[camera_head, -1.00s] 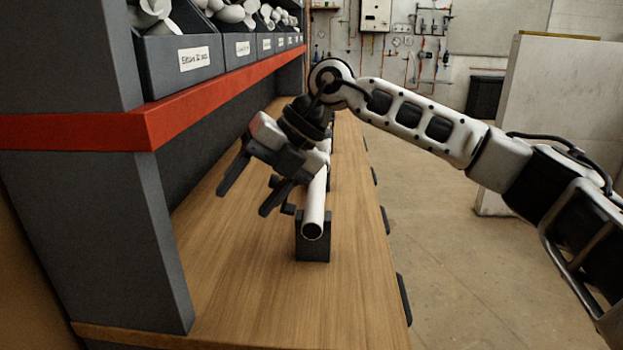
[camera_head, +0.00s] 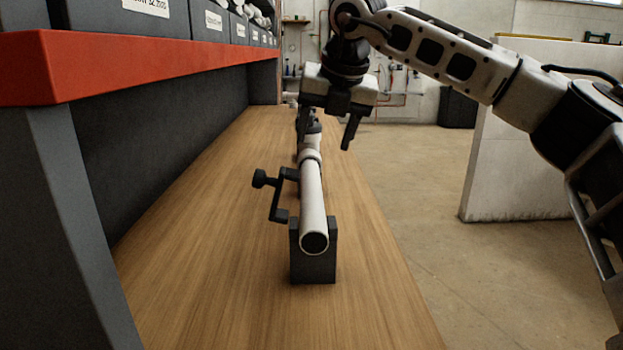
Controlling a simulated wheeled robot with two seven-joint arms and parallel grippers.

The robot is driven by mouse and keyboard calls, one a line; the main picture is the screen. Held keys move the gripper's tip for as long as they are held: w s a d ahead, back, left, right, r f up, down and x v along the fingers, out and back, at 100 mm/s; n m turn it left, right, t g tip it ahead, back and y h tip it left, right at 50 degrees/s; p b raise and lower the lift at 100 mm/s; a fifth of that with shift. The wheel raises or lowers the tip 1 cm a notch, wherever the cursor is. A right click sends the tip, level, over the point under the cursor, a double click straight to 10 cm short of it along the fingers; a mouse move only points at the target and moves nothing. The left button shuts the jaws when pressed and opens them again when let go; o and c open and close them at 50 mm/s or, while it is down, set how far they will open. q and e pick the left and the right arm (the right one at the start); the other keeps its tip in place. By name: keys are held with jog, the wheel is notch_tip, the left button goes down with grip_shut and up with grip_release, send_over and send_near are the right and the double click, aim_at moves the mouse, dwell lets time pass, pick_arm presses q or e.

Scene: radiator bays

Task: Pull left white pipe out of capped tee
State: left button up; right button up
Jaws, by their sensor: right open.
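The white pipe (camera_head: 313,205) lies along the bench, its open end toward me. Its near end rests in a dark grey support block (camera_head: 314,265). A white collar-like fitting (camera_head: 310,157) shows at its far end; whether this is the capped tee I cannot tell. A dark clamp-like bracket with a knob (camera_head: 272,190) sits on the pipe's left side. My right gripper (camera_head: 327,132) is open above the far part of the pipe line, fingers pointing down, one on each side. It hides part of what lies behind. My left gripper is not in view.
The wooden bench (camera_head: 210,270) is clear to the left and in front of the pipe. A shelf with a red edge (camera_head: 130,65) and grey bins (camera_head: 210,25) overhangs the left side. The bench's right edge drops to open floor.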

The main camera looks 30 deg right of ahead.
aim_at(313, 176)
jog(key=x, duration=1.1)
